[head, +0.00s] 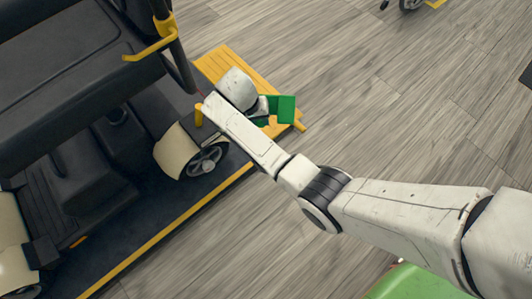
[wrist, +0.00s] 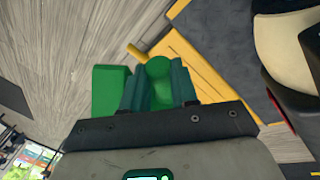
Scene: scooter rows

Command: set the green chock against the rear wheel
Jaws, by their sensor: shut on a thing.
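My gripper (head: 264,107) is shut on the green chock (head: 285,109), out past the right side of the scooter (head: 75,80). In the wrist view the fingers of my gripper (wrist: 158,75) close on a rounded green part, and the chock's flat block (wrist: 108,92) sticks out to the left. The chock is above or close over the yellow ramp; I cannot tell whether it touches. A scooter wheel (head: 207,161) under a cream fender (head: 176,150) is left of and below the gripper, apart from the chock. I cannot tell whether it is the rear one.
The scooter stands on a dark platform with a yellow edge (head: 150,240). A slatted yellow ramp (head: 225,62) adjoins it, with a short yellow post (head: 198,115) near the wheel. A green rounded object (head: 425,283) is at the bottom.

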